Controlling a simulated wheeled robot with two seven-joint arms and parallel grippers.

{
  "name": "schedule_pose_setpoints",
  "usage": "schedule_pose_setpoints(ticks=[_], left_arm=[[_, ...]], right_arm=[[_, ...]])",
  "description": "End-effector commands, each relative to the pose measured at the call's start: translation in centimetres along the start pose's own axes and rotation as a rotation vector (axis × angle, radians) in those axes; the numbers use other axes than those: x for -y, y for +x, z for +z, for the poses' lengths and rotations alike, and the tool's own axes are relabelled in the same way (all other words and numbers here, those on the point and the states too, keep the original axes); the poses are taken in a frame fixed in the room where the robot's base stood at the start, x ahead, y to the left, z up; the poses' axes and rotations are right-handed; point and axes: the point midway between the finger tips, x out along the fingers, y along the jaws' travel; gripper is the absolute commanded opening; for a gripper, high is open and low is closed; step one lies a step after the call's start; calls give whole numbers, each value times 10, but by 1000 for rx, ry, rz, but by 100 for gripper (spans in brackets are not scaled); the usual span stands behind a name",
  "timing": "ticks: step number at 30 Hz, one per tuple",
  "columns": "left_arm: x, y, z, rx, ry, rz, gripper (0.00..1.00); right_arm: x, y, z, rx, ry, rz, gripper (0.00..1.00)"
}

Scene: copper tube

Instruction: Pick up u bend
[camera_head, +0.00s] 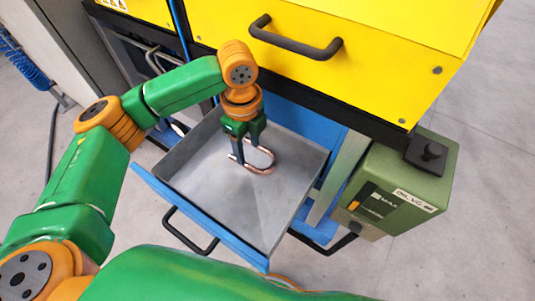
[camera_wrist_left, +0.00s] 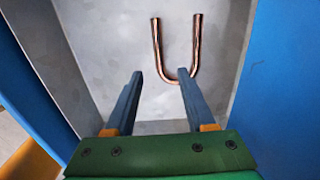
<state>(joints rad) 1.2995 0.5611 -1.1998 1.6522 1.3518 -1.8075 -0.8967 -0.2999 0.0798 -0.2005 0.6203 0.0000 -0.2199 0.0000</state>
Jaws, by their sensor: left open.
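The copper u bend (camera_head: 264,169) lies on the floor of an open grey metal drawer (camera_head: 215,205). My left gripper (camera_head: 243,158) reaches down into the drawer beside the u bend. In the left wrist view the u bend (camera_wrist_left: 182,78) has its curved end towards my gripper and its two legs pointing away. The left gripper (camera_wrist_left: 160,78) is open and empty, with its right fingertip near the curve of the u bend. I cannot tell whether they touch. My right gripper is not in view.
The drawer has raised walls and a blue front with a black handle (camera_head: 190,232). A yellow machine with a black handle (camera_head: 295,42) stands above and behind it. A green box (camera_head: 400,185) stands to the right.

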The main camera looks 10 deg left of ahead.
Motion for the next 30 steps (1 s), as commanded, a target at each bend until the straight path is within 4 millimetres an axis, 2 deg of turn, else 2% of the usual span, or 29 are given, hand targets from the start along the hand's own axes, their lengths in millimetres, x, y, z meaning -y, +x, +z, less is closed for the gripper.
schedule_pose_setpoints(ticks=[10,13,18,20,24,25,30], left_arm=[[2,61,-5,-1,2,5,55],[2,67,-5,-2,2,4,55],[2,67,-5,-2,1,2,55],[3,67,-5,-2,1,2,42],[3,67,-4,-2,0,2,4],[3,67,-4,-2,0,2,0],[3,67,-4,-2,0,1,0]], right_arm=[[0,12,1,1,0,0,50],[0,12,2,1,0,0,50],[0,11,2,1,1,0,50],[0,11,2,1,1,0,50],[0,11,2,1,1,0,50],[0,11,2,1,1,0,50],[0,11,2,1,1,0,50]])
